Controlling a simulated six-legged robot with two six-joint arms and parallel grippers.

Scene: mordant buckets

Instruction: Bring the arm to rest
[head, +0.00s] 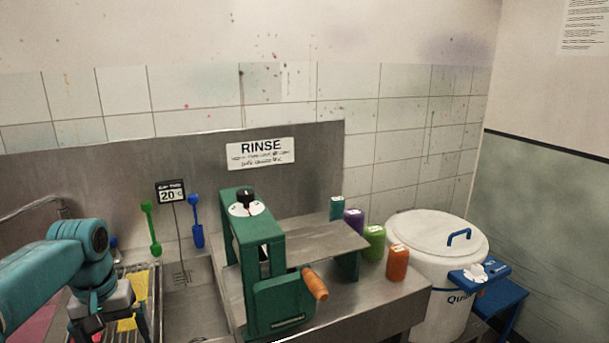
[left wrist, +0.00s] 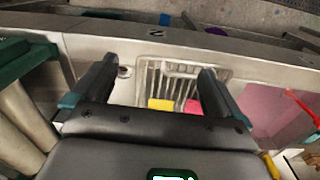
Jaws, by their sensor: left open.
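My left arm (head: 65,265) comes in from the left in the head view, bent downward over the sink area. Its gripper (head: 100,318) is low at the left, cut by the bottom edge. In the left wrist view my left gripper (left wrist: 160,88) shows two dark fingers spread wide apart with nothing between them. Beyond the fingers are a metal rack (left wrist: 170,72), a yellow piece (left wrist: 160,104) and a pink-red piece (left wrist: 196,107). My right gripper is in neither view.
A green press-like machine (head: 262,260) with an orange handle (head: 315,284) stands right of the arm. Several coloured canisters (head: 397,262) stand by a metal shelf (head: 310,240). A white lidded bucket (head: 430,262) and blue stool (head: 503,300) are at the right.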

